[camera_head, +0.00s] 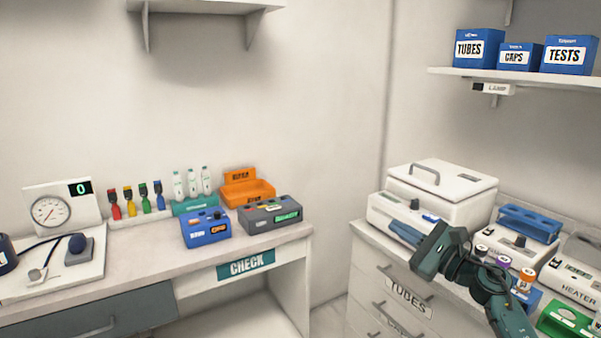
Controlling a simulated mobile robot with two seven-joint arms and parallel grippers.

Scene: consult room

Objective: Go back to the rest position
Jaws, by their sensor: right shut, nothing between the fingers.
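My right gripper (403,231) shows at the lower right, on a dark green arm that comes in from the lower right corner. Its fingers point left, in front of the white lidded machine (395,212) on the right counter. The fingers are shut with nothing between them. My left gripper is not in view.
Capped tubes (503,261) stand close to my right arm, partly hidden by it. A blue rack device (528,223) and a heater (578,280) are further right. The left desk (150,262) holds a gauge, bottles, an orange bin (247,190) and two small boxes. A gap separates the counters.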

